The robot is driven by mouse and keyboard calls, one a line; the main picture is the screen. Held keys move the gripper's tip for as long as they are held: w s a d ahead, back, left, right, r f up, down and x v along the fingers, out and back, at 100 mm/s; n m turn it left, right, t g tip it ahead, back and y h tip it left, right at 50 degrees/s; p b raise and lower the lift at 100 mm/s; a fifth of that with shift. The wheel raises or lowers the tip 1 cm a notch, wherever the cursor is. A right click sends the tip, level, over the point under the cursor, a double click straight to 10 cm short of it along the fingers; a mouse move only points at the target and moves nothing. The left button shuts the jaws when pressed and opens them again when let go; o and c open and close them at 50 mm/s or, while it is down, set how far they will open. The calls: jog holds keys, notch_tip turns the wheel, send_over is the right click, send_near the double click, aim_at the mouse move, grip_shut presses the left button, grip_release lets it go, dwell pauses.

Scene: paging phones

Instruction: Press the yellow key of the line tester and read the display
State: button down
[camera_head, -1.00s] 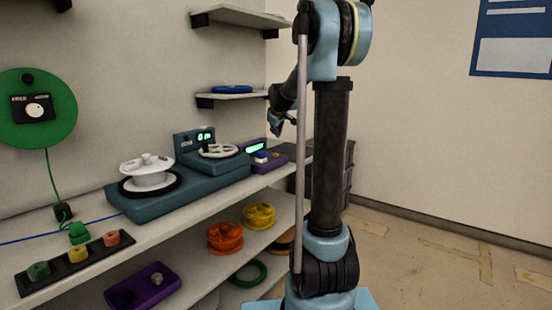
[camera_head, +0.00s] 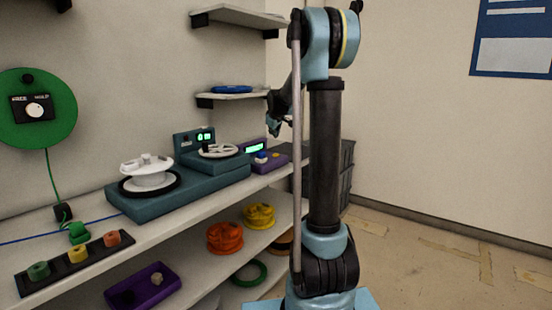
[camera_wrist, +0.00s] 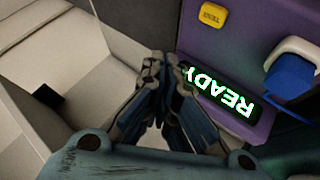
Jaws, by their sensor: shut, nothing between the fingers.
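The line tester is a purple box at the far end of the bench; its base (camera_head: 272,163) and green-lit display (camera_head: 255,149) show in the head view. In the wrist view the display (camera_wrist: 222,97) reads READY, upside down and slanted. The yellow key (camera_wrist: 212,15) is a small square at the top of the wrist view, with a dark label on it. My gripper (camera_wrist: 160,65) is shut and empty, with its fingertips beside the tester's edge, left of the display and below the key in the picture. In the head view my gripper (camera_head: 274,127) hangs above the tester.
A blue plug in a white socket (camera_wrist: 290,75) sits on the tester beside the display. A teal winding machine (camera_head: 160,200) stands along the bench. A shelf (camera_head: 235,97) with a blue ring is above. A dark crate (camera_head: 345,170) stands behind my arm.

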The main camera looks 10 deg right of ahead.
jog(key=shift+f, duration=3.55)
jog(key=shift+s+f, duration=0.1)
jog(key=shift+f, duration=0.75)
jog(key=shift+r, duration=0.95)
jog(key=shift+r, duration=2.5)
